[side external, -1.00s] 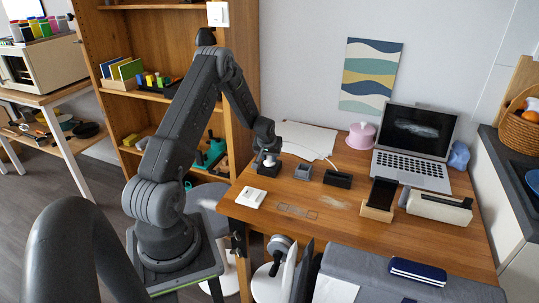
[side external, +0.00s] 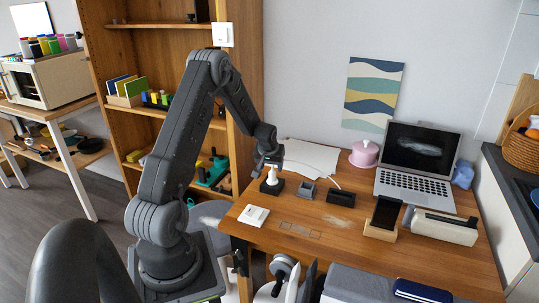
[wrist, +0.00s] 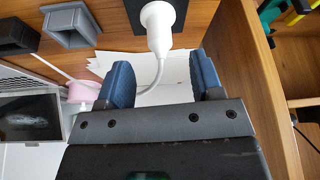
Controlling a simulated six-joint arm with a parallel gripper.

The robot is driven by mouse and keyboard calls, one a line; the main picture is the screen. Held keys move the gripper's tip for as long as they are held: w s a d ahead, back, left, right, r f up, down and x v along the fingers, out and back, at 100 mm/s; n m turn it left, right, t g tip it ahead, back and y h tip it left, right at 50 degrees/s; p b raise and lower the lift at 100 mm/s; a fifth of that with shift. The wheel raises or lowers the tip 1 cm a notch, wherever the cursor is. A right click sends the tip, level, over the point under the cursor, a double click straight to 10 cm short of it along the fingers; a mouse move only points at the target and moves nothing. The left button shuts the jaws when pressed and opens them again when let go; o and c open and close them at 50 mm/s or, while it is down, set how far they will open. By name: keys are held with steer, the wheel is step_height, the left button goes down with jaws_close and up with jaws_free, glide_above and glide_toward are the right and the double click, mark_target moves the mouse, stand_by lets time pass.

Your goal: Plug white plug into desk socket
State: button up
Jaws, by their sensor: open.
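The white plug (side external: 272,176) stands upright on a small black base (side external: 272,187) near the left end of the wooden desk. My gripper (side external: 268,168) is open just above and behind it, apart from it. In the wrist view the white plug (wrist: 160,25) shows beyond the open blue-padded fingers of my gripper (wrist: 160,64), roughly in line with the gap between them.
A grey holder (side external: 307,189) and a black holder (side external: 341,197) stand to the right of the plug. A phone stand (side external: 380,232), a laptop (side external: 414,186) and a pink pot (side external: 364,153) are further right. The wooden shelf (side external: 247,85) rises close behind my arm.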

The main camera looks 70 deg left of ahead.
steer(key=v, duration=0.7)
steer(key=shift+r, duration=0.4)
steer(key=shift+d, duration=0.1)
steer(key=s+d+r+m+t+h, duration=0.1)
steer(key=d+r+m, duration=0.2)
steer(key=d+r, duration=0.6)
steer(key=d+r+m+t, duration=0.15)
steer(key=d+r, duration=0.45)
steer(key=d, duration=0.7)
steer(key=s+d+r+m+h, duration=0.2)
steer(key=s+d+m, duration=0.4)
steer(key=s+d, duration=0.8)
steer(key=shift+d+r+h, duration=0.4)
steer(key=shift+d+r, duration=0.1)
steer(key=shift+r, duration=0.1)
